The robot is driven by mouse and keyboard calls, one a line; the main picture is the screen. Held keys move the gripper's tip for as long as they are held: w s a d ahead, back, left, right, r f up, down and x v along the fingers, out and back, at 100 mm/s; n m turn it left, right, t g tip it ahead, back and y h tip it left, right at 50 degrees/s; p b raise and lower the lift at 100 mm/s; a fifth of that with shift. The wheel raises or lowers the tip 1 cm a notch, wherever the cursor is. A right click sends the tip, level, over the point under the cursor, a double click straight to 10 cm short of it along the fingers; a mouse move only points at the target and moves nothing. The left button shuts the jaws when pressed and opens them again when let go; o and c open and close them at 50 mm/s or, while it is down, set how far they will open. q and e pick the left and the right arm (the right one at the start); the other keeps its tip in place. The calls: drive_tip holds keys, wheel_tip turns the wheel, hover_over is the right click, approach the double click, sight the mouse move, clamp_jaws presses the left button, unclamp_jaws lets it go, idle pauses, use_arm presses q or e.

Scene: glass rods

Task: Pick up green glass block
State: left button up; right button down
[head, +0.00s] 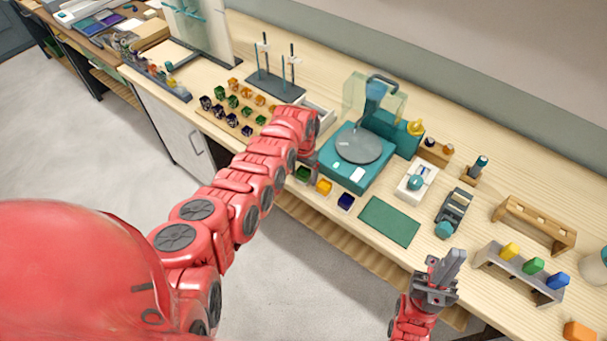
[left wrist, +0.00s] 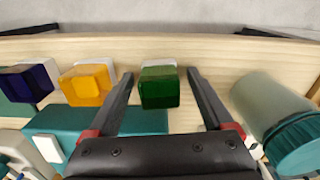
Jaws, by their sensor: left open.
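The green glass block (head: 303,173) stands near the front edge of the bench, left of an amber block, partly hidden by my left arm in the head view. In the left wrist view the green block (left wrist: 159,88) lies between my left gripper's (left wrist: 160,78) two fingers, with a gap on each side. My left gripper (head: 307,160) is open and empty, right at the block. My right gripper (head: 443,272) is at the bench's front edge, away from the block; its finger gap is unclear.
Beside the green block stand an amber block (head: 324,187) and a dark blue block (head: 346,201). A teal device (head: 345,170) is behind them. A green mat (head: 390,221) lies farther right.

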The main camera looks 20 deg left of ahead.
use_arm(q)
clamp_jaws()
idle(0.3)
drive_tip(key=shift+r, duration=0.15)
